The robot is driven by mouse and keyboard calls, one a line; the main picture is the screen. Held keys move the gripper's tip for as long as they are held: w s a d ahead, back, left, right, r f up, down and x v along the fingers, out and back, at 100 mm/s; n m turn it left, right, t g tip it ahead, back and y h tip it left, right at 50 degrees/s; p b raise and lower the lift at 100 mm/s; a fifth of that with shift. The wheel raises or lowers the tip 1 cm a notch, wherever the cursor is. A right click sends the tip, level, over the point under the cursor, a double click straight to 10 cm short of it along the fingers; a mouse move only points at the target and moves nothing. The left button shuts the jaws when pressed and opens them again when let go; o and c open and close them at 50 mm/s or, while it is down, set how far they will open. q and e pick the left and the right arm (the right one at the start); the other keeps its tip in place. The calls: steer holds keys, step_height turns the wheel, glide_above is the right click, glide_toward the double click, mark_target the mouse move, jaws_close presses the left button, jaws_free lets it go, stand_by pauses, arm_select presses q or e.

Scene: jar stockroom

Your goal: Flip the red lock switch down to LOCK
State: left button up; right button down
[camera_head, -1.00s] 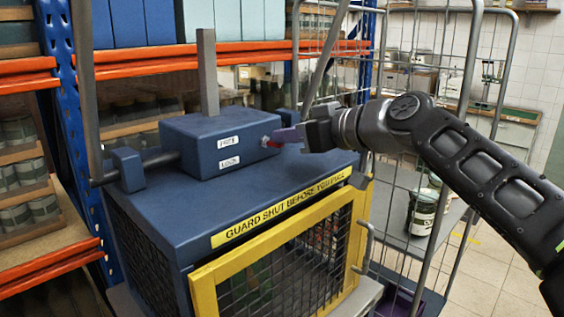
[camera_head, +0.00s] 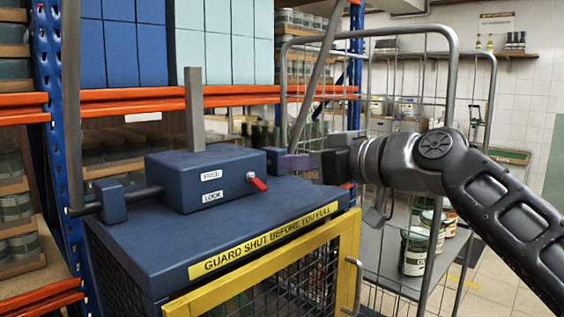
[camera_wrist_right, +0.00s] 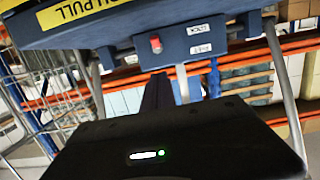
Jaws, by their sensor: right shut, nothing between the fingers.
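The red lock switch (camera_head: 258,184) is on the front of the blue box (camera_head: 225,192) on top of the guarded cabinet. Its lever tilts down and to the right, its tip about level with the LOCK label (camera_head: 212,197), below the FREE label (camera_head: 212,176). It also shows in the right wrist view (camera_wrist_right: 156,44). My right gripper (camera_head: 286,162) is shut and empty. It is to the right of the switch and a little higher in the picture, apart from it. My left gripper is not in view.
The cabinet has a yellow-framed mesh guard (camera_head: 345,250). A wire cage trolley (camera_head: 452,90) with jars (camera_head: 415,252) stands to the right. Racking with orange beams (camera_head: 225,98) is behind.

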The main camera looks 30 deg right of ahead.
steer(key=s+d+f, duration=0.1)
steer(key=s, duration=0.4)
steer(key=shift+s+d+b, duration=0.35)
steer(key=shift+d+b, duration=0.05)
steer(key=shift+f, duration=0.1)
